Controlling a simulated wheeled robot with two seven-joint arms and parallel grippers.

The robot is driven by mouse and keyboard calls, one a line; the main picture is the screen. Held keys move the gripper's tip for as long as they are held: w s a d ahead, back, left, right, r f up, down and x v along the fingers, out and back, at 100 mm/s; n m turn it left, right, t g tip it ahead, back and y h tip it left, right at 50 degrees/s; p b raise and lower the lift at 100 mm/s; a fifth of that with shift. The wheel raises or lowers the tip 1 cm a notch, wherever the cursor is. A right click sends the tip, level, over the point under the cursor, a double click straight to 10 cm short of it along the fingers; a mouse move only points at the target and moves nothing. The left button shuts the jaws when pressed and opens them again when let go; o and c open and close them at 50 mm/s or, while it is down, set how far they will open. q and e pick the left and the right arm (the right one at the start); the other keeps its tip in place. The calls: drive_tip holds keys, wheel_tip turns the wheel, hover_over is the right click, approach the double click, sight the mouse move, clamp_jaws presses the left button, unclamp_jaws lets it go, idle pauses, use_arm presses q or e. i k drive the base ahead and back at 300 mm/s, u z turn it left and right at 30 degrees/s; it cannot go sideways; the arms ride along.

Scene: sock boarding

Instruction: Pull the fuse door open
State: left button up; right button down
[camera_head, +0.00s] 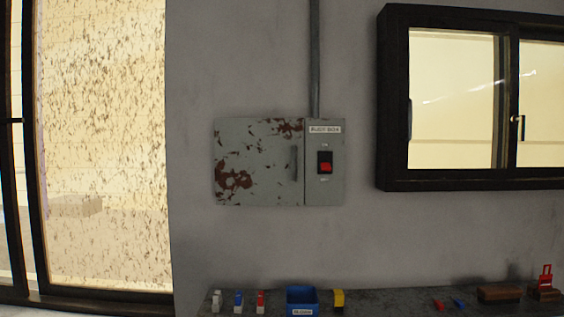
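The fuse box is a grey metal box on the wall, near the middle of the head view. Its fuse door (258,163) is the wide left panel, grey with brown rust patches, and it looks closed. A dark vertical handle (294,163) is at the door's right edge. To the right is a narrow fixed panel (335,188) with a label at its top and a red switch (325,163) in a black frame. Neither of my grippers shows in this view.
Below the box is a dark shelf (390,303) with several small items, a blue bin (302,298) and a yellow piece (338,299). A grey conduit (315,60) rises from the box. A black-framed window (393,183) is at right. The wall around the door is clear.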

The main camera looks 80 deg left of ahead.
sight(258, 161)
drive_tip(key=i, duration=1)
drive_tip(key=u, duration=1.65)
drive_tip(key=k, duration=0.2)
drive_tip(key=u, duration=1.3)
